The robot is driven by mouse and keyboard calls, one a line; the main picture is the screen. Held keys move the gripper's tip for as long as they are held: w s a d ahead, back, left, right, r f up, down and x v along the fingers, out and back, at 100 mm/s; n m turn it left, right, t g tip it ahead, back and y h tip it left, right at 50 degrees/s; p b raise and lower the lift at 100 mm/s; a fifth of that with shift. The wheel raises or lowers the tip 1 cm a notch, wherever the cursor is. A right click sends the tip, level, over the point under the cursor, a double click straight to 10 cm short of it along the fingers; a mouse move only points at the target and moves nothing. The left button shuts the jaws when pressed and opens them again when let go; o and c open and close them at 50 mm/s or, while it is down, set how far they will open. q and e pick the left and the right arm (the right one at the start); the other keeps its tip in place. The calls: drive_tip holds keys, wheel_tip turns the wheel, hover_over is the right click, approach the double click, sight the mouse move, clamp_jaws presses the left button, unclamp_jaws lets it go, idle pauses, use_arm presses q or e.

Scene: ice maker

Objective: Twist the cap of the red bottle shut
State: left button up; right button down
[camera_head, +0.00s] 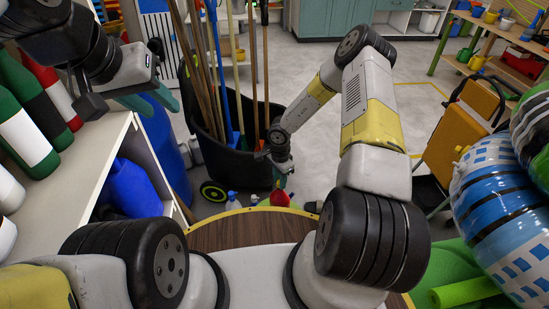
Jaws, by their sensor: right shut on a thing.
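My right gripper (282,178) points down beyond the wood-topped surface, at the picture's middle. It is shut on the red bottle (280,199), of which only a small red part shows below the fingers. The fingers hide its upper part, and I cannot make out the cap. My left gripper (143,101) is at the upper left, in front of the shelf. Its teal-tipped fingers look apart, with nothing seen between them, and it is well away from the red bottle.
A shelf (108,150) at left holds green, red and white bottles, with a blue one (133,187) below. A black bin (222,135) with long handles stands ahead. Small bottles (254,199) are beside the red one. Wrapped bundles (500,205) crowd the right. Grey floor is open beyond.

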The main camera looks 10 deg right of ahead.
drive_tip(key=m, duration=0.5)
drive_tip(key=shift+w+m, duration=0.1)
drive_tip(key=shift+m, duration=0.2)
drive_tip(key=m, duration=0.4)
drive_tip(key=shift+m, duration=0.7)
drive_tip(key=c, duration=1.1)
unclamp_jaws()
drive_tip(key=shift+r, duration=3.95)
